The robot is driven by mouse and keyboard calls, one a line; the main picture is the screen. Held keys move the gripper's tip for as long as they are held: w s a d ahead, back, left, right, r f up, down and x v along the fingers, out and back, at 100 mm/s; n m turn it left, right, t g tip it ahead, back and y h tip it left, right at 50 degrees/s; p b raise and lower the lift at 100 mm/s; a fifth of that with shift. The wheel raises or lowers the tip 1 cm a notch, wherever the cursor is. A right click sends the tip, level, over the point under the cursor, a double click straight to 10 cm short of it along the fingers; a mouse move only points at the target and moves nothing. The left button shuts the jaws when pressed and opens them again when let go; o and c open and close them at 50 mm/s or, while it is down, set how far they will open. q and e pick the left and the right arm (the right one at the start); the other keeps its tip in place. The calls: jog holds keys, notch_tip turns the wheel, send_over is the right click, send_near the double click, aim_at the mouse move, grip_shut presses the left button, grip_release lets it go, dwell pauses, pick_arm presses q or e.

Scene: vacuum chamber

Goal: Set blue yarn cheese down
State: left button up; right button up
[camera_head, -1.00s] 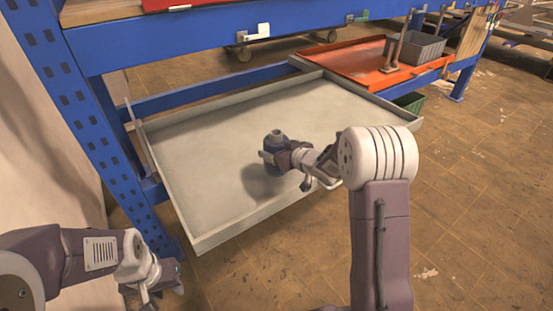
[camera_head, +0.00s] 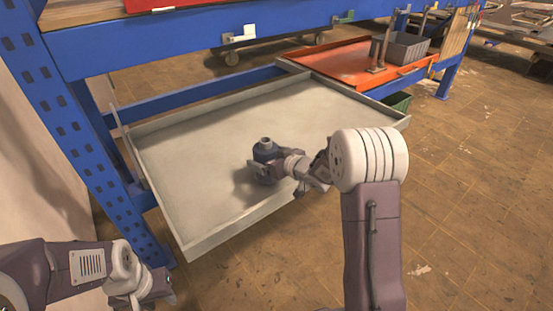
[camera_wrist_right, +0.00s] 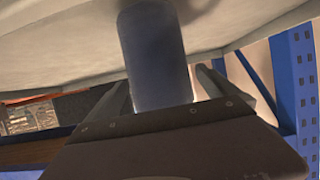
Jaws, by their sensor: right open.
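The blue yarn cheese (camera_head: 264,151) is a dark blue cylinder with a narrower grey top, upright at the grey tray (camera_head: 222,233). Its base is hidden by my gripper, so contact with the tray floor is hard to see. My right gripper (camera_head: 261,171) is around it at low height, coming from the right. In the right wrist view the yarn cheese (camera_wrist_right: 155,55) stands between the two fingers, with gaps visible on both sides; the gripper is open. My left gripper (camera_head: 155,291) is at the lower left, outside the tray, its fingers unclear.
The tray has a raised rim and much bare floor around the yarn cheese. A blue rack post (camera_head: 75,125) stands left and a blue beam (camera_head: 200,45) crosses above. A red tray (camera_head: 345,65) with a grey bin (camera_head: 404,47) adjoins at the back right.

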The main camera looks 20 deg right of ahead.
jog(key=p+v, duration=0.3)
jog(key=v, duration=0.8)
jog(key=s+d+f+m+g+h, duration=0.1)
jog(key=s+f+m+g+h, duration=0.2)
jog(key=s+f+g+h, duration=0.45)
jog(key=s+a+f+g+y, duration=0.1)
jog(key=s+a+g, duration=0.1)
jog(key=s, duration=0.5)
jog(key=s+a+f+m+g+y, duration=0.1)
jog(key=s+a+g+y, duration=0.1)
jog(key=s, duration=0.5)
jog(key=shift+s+a, duration=0.3)
jog(key=shift+a, duration=0.05)
